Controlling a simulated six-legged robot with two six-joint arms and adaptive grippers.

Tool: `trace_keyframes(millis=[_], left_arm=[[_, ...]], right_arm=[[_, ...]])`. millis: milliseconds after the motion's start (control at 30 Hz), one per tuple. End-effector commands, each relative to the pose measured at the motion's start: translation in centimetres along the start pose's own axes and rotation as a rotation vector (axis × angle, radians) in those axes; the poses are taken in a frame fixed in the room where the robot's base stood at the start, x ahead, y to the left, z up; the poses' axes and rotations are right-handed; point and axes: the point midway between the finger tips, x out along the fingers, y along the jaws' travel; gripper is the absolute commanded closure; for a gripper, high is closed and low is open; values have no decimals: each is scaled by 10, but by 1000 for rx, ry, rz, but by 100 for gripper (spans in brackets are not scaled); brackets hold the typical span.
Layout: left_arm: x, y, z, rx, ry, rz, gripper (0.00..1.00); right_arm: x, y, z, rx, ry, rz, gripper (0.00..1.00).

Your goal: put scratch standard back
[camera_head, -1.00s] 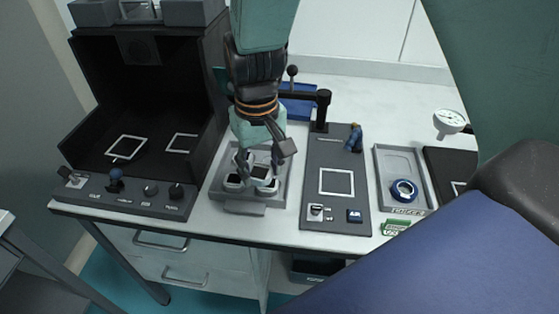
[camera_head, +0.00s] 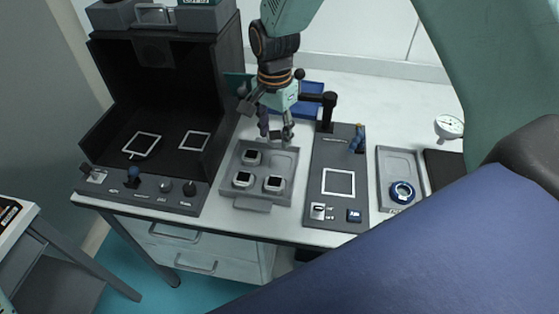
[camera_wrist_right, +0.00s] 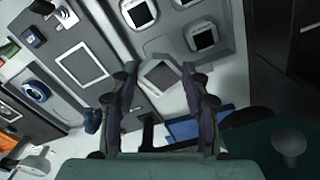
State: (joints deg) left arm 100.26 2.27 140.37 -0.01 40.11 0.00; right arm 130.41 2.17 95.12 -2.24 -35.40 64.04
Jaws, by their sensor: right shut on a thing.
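My right gripper (camera_head: 276,130) is over the back right part of a grey tray (camera_head: 267,203). In the right wrist view its fingers (camera_wrist_right: 163,80) close on a square piece (camera_wrist_right: 160,74) with a grey face and pale edge, probably the scratch standard; no label is legible. I cannot tell whether the piece touches the tray. Three similar pale-framed squares sit in the tray: back left (camera_head: 251,157), front left (camera_head: 243,180) and front right (camera_head: 273,184). My left gripper is not in view.
Left of the tray stands a black open booth (camera_head: 150,90) with a control strip. Right of it are a dark panel (camera_head: 337,207) with a white square outline and a black post (camera_head: 328,108), then a tray with a blue ring (camera_head: 402,192). A dial gauge (camera_head: 449,127) stands farther right.

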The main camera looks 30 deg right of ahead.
Motion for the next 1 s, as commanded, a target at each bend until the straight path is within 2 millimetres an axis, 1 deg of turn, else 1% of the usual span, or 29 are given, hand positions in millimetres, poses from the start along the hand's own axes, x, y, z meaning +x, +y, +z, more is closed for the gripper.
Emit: trace_keyframes(millis=[100, 200, 300, 367, 467, 600, 700, 867, 1000], left_arm=[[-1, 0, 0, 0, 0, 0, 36], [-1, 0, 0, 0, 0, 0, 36], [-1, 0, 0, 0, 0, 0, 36], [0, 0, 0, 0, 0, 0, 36], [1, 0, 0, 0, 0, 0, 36], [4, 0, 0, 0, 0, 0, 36], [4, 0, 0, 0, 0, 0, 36], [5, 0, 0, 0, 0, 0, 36], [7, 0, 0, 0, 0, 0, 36]], right_arm=[[-3, -4, -8, 148, 1, 0, 92], [-4, -5, -12, 239, 1, 0, 92], [-5, -5, -13, 294, 1, 0, 92], [-1, -5, -13, 311, 0, 2, 92], [14, -4, -12, 320, -1, 5, 92], [41, -4, -12, 319, -1, 4, 92], [53, -5, -12, 318, 0, 2, 92], [62, -5, -12, 318, 0, 1, 92], [80, -4, -12, 318, -1, 4, 92]])
